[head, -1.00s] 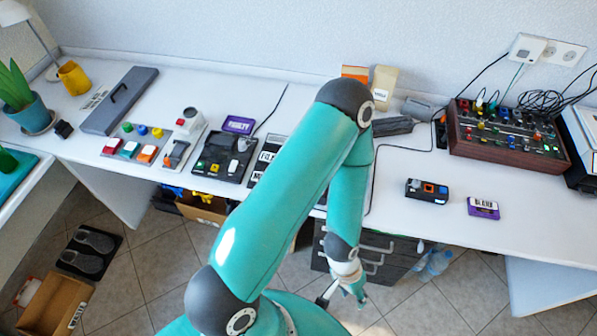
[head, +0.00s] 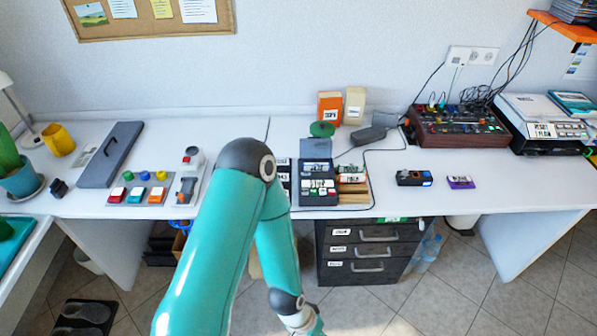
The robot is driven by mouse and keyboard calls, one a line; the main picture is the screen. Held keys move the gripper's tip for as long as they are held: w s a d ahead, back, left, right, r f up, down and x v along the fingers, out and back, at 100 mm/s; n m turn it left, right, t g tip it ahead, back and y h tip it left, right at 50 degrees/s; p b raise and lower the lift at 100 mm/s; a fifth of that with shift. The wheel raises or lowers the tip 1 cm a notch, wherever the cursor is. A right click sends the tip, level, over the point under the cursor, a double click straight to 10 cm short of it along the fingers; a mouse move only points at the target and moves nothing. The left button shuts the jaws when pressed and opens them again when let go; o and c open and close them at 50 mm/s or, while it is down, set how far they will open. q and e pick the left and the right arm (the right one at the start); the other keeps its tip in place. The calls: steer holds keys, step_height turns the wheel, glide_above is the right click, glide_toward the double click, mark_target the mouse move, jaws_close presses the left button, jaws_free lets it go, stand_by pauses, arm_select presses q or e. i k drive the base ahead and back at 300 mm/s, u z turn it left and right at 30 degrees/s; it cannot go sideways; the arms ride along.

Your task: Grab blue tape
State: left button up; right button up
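I cannot clearly make out a blue tape. A small purple cassette-like piece (head: 460,182) with a white label lies on the right part of the desk. A little blue shape (head: 181,225) shows under the desk edge, partly behind my arm; I cannot tell what it is. My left gripper (head: 311,329) hangs in front of the desk at the bottom edge of the head view, mostly cut off and apart from the desk things. Its fingers do not show clearly. My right gripper is not in view.
The white desk (head: 345,207) holds a black recorder (head: 413,178), a mixer (head: 458,127), a dark box with labelled pieces (head: 318,180) and a button panel (head: 140,190). Grey drawers (head: 366,250) stand below. The desk is clear around the purple piece. Cables run along the back.

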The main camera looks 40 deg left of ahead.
mark_target(307, 167)
steer(key=u, duration=0.2)
steer(key=i, duration=1)
steer(key=u, duration=0.05)
